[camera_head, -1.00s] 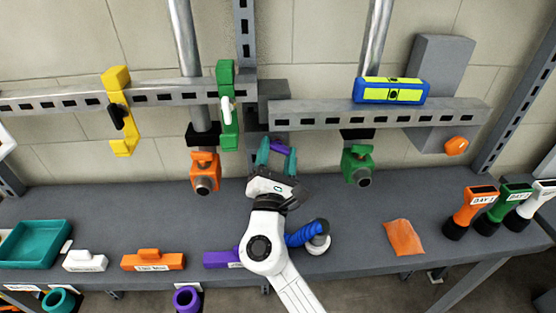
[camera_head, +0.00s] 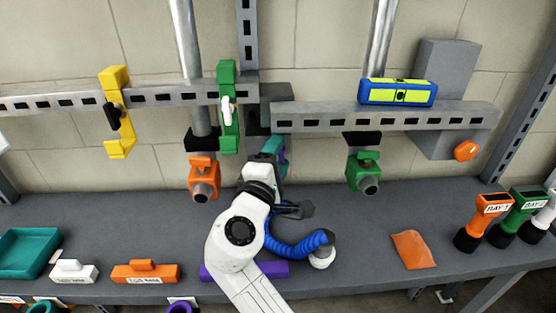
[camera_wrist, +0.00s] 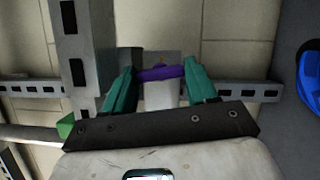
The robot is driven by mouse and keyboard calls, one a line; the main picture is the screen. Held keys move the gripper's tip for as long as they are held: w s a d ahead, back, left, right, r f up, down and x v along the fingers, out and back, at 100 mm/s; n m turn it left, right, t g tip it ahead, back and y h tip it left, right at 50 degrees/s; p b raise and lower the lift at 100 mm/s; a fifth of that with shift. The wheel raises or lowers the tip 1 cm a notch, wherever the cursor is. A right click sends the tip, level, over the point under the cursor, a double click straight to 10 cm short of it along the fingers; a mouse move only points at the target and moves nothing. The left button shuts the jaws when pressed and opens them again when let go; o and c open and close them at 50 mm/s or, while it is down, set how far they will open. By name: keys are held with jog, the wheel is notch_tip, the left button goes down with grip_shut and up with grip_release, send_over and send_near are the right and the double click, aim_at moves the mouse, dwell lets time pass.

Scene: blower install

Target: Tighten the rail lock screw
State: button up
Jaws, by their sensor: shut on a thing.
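My gripper (camera_head: 273,152) has teal fingers and is at the middle upright, just below the right rail (camera_head: 385,118). In the wrist view its fingers (camera_wrist: 161,85) stand on both sides of a purple handle (camera_wrist: 160,73), which looks like the rail lock screw's. They are shut on it. A pale block shows between the fingers below the handle. In the head view only a bit of the purple handle (camera_head: 283,156) shows beside the fingers; the screw's shaft is hidden.
A green clamp (camera_head: 228,108) and a yellow clamp (camera_head: 117,112) are on the left rail. Orange (camera_head: 203,178) and green (camera_head: 364,172) valve-like fittings hang either side of my gripper. A blue-yellow level (camera_head: 398,92) sits on the right rail. The bench (camera_head: 370,245) holds several items.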

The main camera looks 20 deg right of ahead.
jog(key=shift+m+g, duration=0.4)
jog(key=shift+m, duration=0.6)
jog(key=shift+d, duration=0.1)
jog(key=o, duration=1.1)
jog(key=shift+c, duration=0.2)
jog(key=b+v, duration=0.1)
jog(key=v, duration=1)
jog(key=shift+d, duration=0.1)
